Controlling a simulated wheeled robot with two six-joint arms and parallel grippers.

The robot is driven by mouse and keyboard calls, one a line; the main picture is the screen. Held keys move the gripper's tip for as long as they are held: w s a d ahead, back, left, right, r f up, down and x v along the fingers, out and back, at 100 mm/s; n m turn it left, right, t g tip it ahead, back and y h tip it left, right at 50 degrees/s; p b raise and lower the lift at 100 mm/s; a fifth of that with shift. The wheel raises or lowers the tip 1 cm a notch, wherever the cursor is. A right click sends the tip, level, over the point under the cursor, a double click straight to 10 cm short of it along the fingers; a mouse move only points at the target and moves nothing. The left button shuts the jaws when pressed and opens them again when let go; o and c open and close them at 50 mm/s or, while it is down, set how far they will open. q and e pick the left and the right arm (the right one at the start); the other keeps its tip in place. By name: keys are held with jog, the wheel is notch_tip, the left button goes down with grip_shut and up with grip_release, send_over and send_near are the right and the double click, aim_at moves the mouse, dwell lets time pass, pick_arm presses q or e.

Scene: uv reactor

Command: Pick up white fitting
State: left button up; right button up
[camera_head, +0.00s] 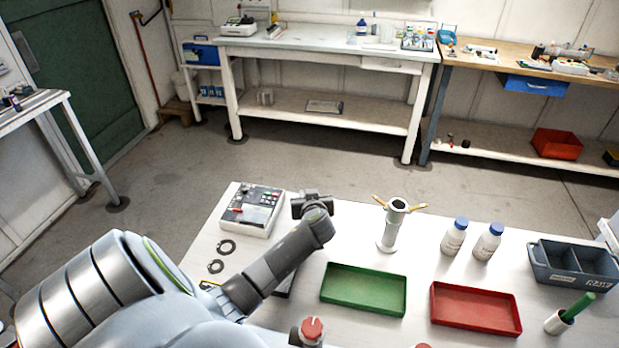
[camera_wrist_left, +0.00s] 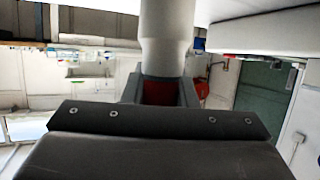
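The white fitting (camera_head: 389,232) stands upright on the white table, a pale tube with a round foot, an open ring top and two yellow-orange arms. In the left wrist view, which looks upside down, a pale column (camera_wrist_left: 167,35) that looks like the fitting hangs just above the fingers. My left gripper (camera_head: 312,203) is to the left of the fitting in the head view, apart from it. In the wrist view its fingers (camera_wrist_left: 160,92) are spread, with a gap showing red between them. My right gripper is not in view.
A control box (camera_head: 252,210) and dark rings (camera_head: 216,266) lie left. A green tray (camera_head: 363,290) and red tray (camera_head: 475,308) are in front. Two white bottles (camera_head: 470,240), a dark bin (camera_head: 573,265) and a cup with a green stick (camera_head: 560,321) stand right.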

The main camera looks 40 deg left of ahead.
pick_arm(q)
grip_shut()
